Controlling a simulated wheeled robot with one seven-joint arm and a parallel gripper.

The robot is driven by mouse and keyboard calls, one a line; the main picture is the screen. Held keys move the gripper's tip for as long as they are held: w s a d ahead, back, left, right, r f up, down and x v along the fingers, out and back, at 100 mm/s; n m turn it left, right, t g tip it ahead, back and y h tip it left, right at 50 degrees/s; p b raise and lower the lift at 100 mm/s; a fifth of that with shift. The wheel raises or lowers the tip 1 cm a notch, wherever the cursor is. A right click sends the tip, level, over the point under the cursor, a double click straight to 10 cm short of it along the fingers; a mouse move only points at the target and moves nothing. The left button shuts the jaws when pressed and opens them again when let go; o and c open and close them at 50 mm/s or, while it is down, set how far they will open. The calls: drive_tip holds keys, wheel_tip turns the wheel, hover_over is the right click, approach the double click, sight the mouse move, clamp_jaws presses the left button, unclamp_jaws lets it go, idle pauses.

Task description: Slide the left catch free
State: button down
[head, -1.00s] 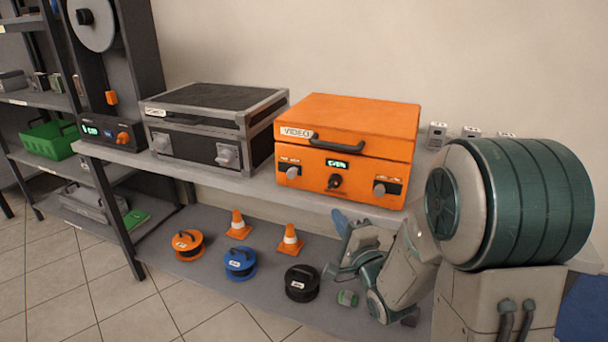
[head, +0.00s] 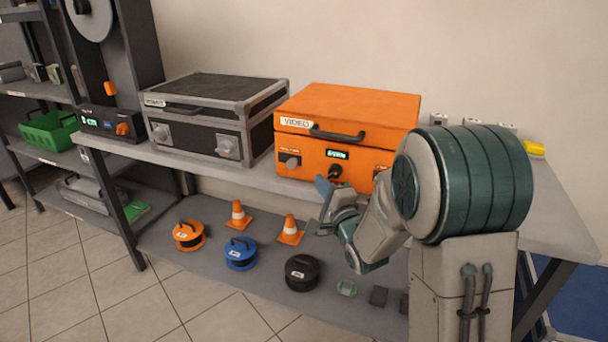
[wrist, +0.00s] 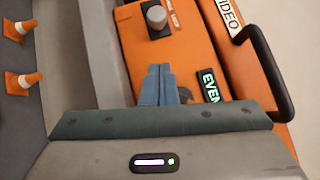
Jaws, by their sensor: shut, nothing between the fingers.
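The orange case (head: 347,118), labelled VIDEO, stands on the shelf top with its lid down and black handle in front. Its left catch (head: 291,161) is a grey knob on a dark plate at the front's left end. It also shows in the wrist view (wrist: 157,18). The right catch is mostly hidden behind my arm. My gripper (head: 322,187) is in front of the case's lower front. In the wrist view, its blue fingers (wrist: 158,88) are shut and empty, pointing towards the left catch but apart from it, beside the lit green display (wrist: 211,88).
A grey-black case (head: 217,118) with its own grey catches stands left of the orange one. Orange, blue and black reels (head: 301,272) and two cones (head: 290,230) sit on the lower shelf. A yellow object (head: 535,149) lies at the far right of the top.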

sight(297, 163)
drive_tip(key=shift+w+a+r, duration=0.2)
drive_tip(key=shift+w+a, duration=0.3)
drive_tip(key=shift+a, duration=0.25)
drive_tip(key=shift+w+a+r, duration=0.15)
drive_tip(key=shift+w+a, duration=0.3)
drive_tip(key=shift+a, duration=0.25)
drive_tip(key=shift+w+a+r, duration=0.2)
drive_tip(key=shift+w+a, duration=0.3)
drive_tip(key=shift+a, duration=0.25)
drive_tip(key=shift+w, duration=0.1)
